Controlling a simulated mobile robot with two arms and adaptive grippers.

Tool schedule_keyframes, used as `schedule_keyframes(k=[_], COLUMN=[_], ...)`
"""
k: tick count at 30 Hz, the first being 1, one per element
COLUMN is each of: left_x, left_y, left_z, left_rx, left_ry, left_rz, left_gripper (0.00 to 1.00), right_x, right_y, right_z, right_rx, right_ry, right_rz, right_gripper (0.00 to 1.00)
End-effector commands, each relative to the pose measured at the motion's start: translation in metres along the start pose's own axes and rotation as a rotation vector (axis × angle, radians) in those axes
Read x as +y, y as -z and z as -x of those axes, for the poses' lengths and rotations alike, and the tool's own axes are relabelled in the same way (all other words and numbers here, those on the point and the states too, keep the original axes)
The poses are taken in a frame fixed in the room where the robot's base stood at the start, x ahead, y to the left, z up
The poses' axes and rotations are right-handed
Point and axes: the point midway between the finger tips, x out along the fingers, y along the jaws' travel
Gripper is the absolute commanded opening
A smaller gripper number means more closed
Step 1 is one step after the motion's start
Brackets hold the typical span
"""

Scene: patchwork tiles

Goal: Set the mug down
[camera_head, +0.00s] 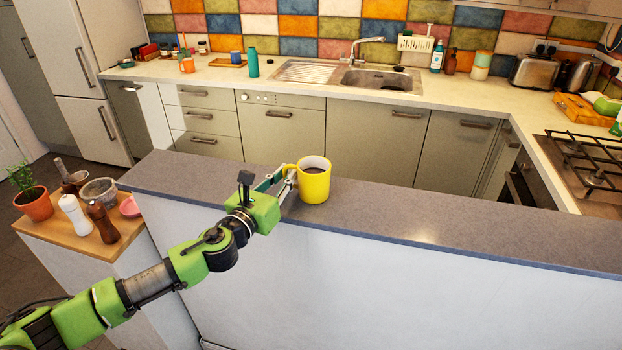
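A yellow mug (316,187) with dark liquid inside is upright over the grey counter (430,220), near its middle. Its handle points left, toward my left gripper (287,180). The gripper's fingers are closed at the handle, and the mug's body partly hides the fingertips. The mug's base is at or just above the counter top; I cannot tell whether it touches. My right gripper is not in view.
The grey counter is bare to the right of the mug and to its left. A lower wooden-topped side unit (75,238) at left holds a potted plant (34,200), mills and bowls. The sink (382,80) and hob (590,165) lie beyond.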

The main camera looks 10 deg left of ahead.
Motion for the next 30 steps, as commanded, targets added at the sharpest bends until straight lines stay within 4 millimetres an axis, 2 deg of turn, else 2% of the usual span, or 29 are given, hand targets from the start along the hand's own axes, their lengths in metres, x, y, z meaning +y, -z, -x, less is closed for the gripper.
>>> schedule_keyframes(k=[5, 6, 8, 23, 30], left_x=[0.0, 0.0, 0.0, 0.0, -0.001], left_y=[0.0, 0.0, 0.0, -0.003, -0.014], left_z=[0.0, 0.0, 0.0, 0.0, -0.001], left_rx=[0.0, 0.0, 0.0, -0.003, -0.006], left_ry=[0.0, 0.0, 0.0, 0.0, 0.001], left_rz=[-0.001, -0.001, 0.0, 0.001, -0.001], left_gripper=[0.15, 0.13, 0.0, 0.0, 0.0], right_x=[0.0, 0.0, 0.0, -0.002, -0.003], right_y=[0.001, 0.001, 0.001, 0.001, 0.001], right_z=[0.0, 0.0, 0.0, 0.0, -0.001], right_rx=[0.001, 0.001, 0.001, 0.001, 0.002], right_ry=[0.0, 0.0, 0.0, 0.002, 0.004], right_rz=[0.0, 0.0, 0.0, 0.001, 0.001], right_gripper=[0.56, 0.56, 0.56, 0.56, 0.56])
